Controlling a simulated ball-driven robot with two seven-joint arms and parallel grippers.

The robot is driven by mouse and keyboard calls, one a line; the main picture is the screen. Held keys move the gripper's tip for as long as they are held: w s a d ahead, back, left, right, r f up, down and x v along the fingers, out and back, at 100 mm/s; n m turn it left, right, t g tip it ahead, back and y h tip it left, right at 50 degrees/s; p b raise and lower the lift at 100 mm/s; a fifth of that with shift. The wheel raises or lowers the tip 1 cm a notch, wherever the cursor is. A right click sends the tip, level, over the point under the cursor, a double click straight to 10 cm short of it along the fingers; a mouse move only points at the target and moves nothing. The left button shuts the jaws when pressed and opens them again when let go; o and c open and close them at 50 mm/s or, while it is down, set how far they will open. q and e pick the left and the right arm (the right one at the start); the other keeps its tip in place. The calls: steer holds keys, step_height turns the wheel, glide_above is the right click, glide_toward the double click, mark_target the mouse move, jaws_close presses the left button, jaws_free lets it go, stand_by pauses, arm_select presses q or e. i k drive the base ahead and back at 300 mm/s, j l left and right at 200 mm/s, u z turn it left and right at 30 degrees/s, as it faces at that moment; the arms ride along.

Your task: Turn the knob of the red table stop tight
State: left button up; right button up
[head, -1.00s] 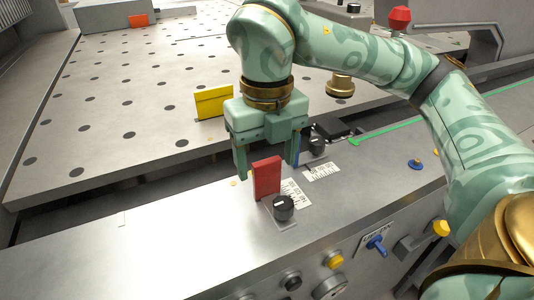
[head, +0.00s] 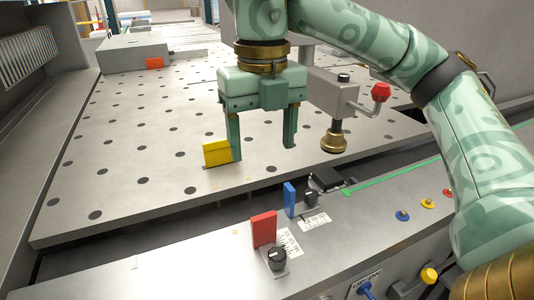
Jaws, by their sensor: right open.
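The red table stop (head: 264,229) is an upright red plate on the front rail. Its black knob (head: 277,258) sits just in front of it, beside a white scale label. My right gripper (head: 262,152) is open and empty, fingers pointing down, above the perforated table and behind the red stop. Its left finger overlaps the edge of the yellow plate in the picture; I cannot tell whether they touch. My left gripper is not in view.
A blue stop (head: 289,199) with a black knob (head: 311,199) stands right of the red one. A yellow plate (head: 215,153) stands on the perforated table (head: 130,195). A brass-footed clamp with a red ball handle (head: 381,91) is at right. The front rail's left part is clear.

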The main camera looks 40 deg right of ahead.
mark_target(277, 257)
steer(key=k, duration=1.5)
